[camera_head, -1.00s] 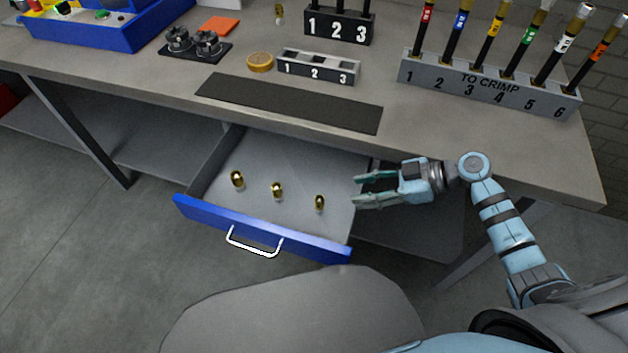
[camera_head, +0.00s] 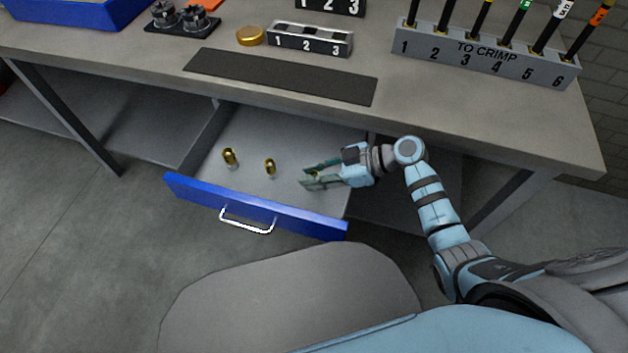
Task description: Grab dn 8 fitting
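Two brass fittings stand clear in the open drawer: a left fitting (camera_head: 229,157) and a middle fitting (camera_head: 270,167). Which one is dn 8 cannot be read. My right gripper (camera_head: 304,178) reaches into the drawer from the right, at the place of the right-hand fitting. Its fingers are apart, one above and one below in the picture. A small bit of brass (camera_head: 316,174) shows between them; the rest of that fitting is hidden by the fingers. My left gripper is not in view.
The drawer's blue front (camera_head: 255,207) with its white handle (camera_head: 246,222) faces me. The workbench (camera_head: 150,55) edge is above the drawer. On the bench are a "TO CRIMP" rack (camera_head: 484,58), a numbered grey holder (camera_head: 311,40), a brass disc (camera_head: 250,36) and a dark mat (camera_head: 280,77).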

